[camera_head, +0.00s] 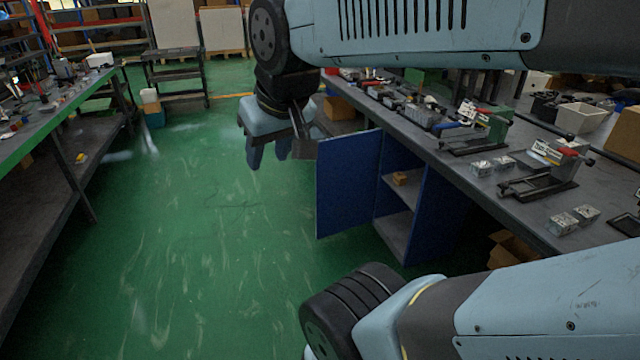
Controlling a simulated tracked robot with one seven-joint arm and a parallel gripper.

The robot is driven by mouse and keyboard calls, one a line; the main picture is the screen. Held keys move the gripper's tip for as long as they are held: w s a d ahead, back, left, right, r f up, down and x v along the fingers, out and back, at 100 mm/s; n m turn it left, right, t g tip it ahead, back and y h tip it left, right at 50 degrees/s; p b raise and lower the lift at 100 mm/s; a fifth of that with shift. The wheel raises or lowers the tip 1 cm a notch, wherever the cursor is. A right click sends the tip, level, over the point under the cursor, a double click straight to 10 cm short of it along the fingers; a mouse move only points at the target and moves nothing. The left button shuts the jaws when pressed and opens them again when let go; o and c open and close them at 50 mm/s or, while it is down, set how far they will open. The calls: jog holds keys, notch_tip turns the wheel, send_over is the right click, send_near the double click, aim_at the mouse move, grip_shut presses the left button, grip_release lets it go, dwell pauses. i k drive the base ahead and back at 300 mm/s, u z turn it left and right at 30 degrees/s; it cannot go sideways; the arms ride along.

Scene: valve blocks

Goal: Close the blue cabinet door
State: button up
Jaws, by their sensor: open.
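The blue cabinet door (346,183) stands open, swung out to the left from the cabinet (428,205) under the right workbench. The cabinet's inside shows a shelf with a small brown box (401,178) on it. My gripper (270,155) hangs from the arm just left of the door's upper left corner. Its fingers point down and are apart, with nothing seen between them. The metal part of the gripper overlaps the door's top edge in the picture; I cannot tell whether it touches the door.
The right workbench (480,165) carries clamps, metal valve blocks (573,219) and a white bin (579,118). A left workbench (60,110) with tools runs along the other side. The green floor (190,240) between them is clear. A rack (176,75) stands at the back.

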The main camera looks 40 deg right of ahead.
aim_at(347, 166)
jog(key=u, duration=0.8)
jog(key=k, duration=0.9)
jog(key=u, duration=0.85)
jog(key=k, duration=0.4)
jog(key=u, duration=0.3)
jog(key=i, duration=0.95)
jog(key=z, duration=0.55)
jog(key=i, duration=1.2)
jog(key=z, duration=0.55)
jog(key=i, duration=1.4)
jog(key=z, duration=0.6)
jog(key=i, duration=1.2)
jog(key=z, duration=0.75)
jog(key=i, duration=1.05)
jog(key=z, duration=0.65)
